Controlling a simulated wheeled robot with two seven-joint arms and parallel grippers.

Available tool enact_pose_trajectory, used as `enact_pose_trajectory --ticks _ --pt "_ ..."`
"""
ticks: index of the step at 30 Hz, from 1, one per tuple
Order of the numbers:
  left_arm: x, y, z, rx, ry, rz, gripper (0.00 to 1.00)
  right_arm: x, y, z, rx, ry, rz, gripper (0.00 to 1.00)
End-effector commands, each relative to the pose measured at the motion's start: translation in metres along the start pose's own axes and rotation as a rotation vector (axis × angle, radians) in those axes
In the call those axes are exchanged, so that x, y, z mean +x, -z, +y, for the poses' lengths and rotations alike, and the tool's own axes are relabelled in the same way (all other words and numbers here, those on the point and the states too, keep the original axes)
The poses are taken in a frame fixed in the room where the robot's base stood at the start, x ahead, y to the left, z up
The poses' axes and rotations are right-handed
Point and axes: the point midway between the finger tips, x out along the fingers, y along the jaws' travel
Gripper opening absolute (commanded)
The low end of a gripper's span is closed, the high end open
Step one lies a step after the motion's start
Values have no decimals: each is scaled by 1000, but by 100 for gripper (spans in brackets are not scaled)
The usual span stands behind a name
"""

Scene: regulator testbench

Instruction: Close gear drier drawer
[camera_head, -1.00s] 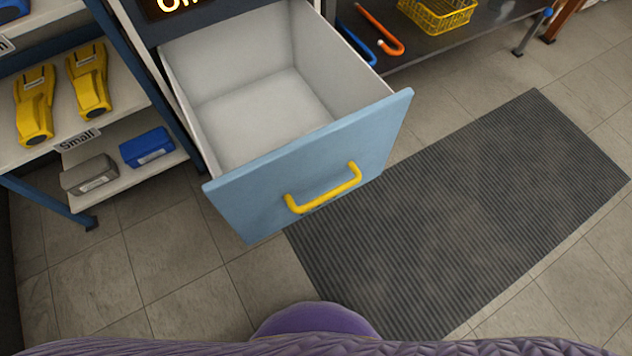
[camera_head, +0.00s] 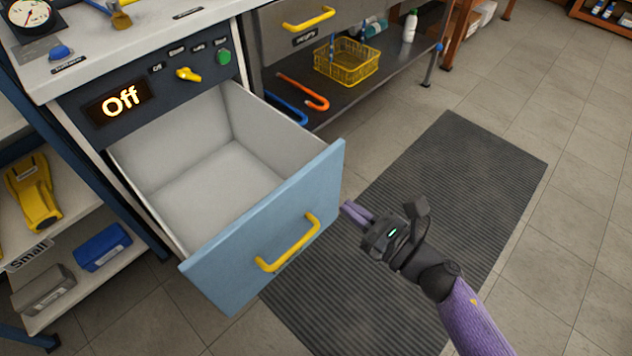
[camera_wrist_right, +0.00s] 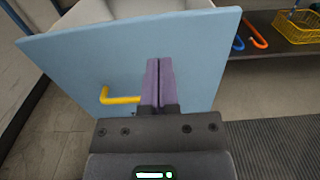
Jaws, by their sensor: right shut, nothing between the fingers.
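The gear drier drawer is pulled out and empty, with a light blue front (camera_head: 235,255) and a yellow handle (camera_head: 290,245). Its cabinet has a dark panel (camera_head: 130,125) showing "Off". My right gripper (camera_head: 347,210) is shut and empty, just right of the drawer front near its right edge. In the right wrist view the closed fingers (camera_wrist_right: 156,80) point toward the blue front (camera_wrist_right: 90,65) and hide part of the yellow handle (camera_wrist_right: 120,98). I cannot tell whether they touch the front. My left gripper is not in view.
A shelf on the left holds a yellow tool (camera_head: 32,190) and a blue case (camera_head: 102,247). Right of the drawer, a low shelf holds a yellow basket (camera_head: 346,62) and an orange hooked bar (camera_head: 303,92). A dark ribbed mat (camera_head: 450,190) covers open floor.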

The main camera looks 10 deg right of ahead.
Motion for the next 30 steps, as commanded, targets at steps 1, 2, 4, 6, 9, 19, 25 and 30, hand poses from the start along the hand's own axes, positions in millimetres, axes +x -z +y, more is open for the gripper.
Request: enact_pose_trajectory --ticks 1,2,4,6,9,19,25,30 --pt "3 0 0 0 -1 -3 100 11 2 0 1 -1 -1 0" --pt "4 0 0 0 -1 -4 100 18 2 0 1 0 -2 0" --pt "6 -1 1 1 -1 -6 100 33 2 0 2 0 -1 0" --pt "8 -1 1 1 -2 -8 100 48 2 0 3 0 0 0" --pt "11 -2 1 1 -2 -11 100 65 2 0 3 1 0 0" --pt "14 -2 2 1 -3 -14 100 88 1 0 5 1 2 0" --pt "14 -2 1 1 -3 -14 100 88 1 0 5 2 2 0" --pt "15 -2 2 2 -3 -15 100 89 1 0 5 2 1 0"
